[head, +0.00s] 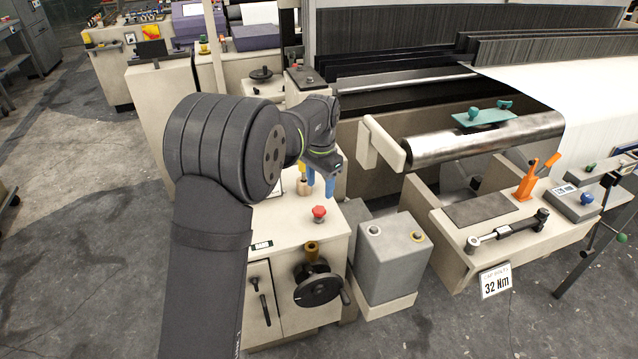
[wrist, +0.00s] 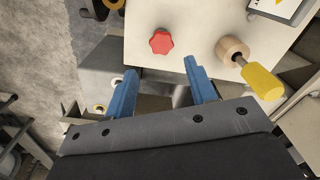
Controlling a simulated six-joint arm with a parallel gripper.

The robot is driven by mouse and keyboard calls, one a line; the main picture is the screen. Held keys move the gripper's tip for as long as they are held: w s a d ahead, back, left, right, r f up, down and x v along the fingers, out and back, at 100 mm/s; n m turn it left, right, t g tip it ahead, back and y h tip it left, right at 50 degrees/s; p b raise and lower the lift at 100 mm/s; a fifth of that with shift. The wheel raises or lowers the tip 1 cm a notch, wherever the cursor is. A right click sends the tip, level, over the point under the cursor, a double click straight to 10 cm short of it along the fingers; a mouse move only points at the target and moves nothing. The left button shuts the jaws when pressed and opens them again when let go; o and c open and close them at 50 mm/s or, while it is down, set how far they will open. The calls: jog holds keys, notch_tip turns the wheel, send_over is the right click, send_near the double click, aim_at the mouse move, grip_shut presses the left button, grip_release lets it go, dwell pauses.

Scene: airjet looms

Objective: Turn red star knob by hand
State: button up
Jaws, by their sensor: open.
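The red star knob (head: 319,213) stands on the light top of a cabinet (head: 275,222). In the wrist view the red star knob (wrist: 161,42) is seen from above, beyond my fingertips and between their lines. My gripper (head: 320,186) has blue fingers and hangs above the cabinet top, behind the knob in the head view. In the wrist view my gripper (wrist: 160,68) is open, with nothing between its fingers. The fingers are apart from the knob.
A yellow-handled tool with a round wooden part (wrist: 235,50) stands close to the right finger. A black handwheel (head: 318,285) is on the cabinet's front. A grey box (head: 390,262) with two small knobs stands at its right.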

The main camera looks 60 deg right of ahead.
aim_at(319, 210)
jog(key=shift+w+d+f+m, duration=0.1)
jog(key=shift+w+f+m, duration=0.1)
jog(key=shift+f+m, duration=0.2)
jog(key=shift+f, duration=3.85)
jog(key=shift+c, duration=0.2)
jog(key=c, duration=0.7)
jog(key=shift+o, duration=0.2)
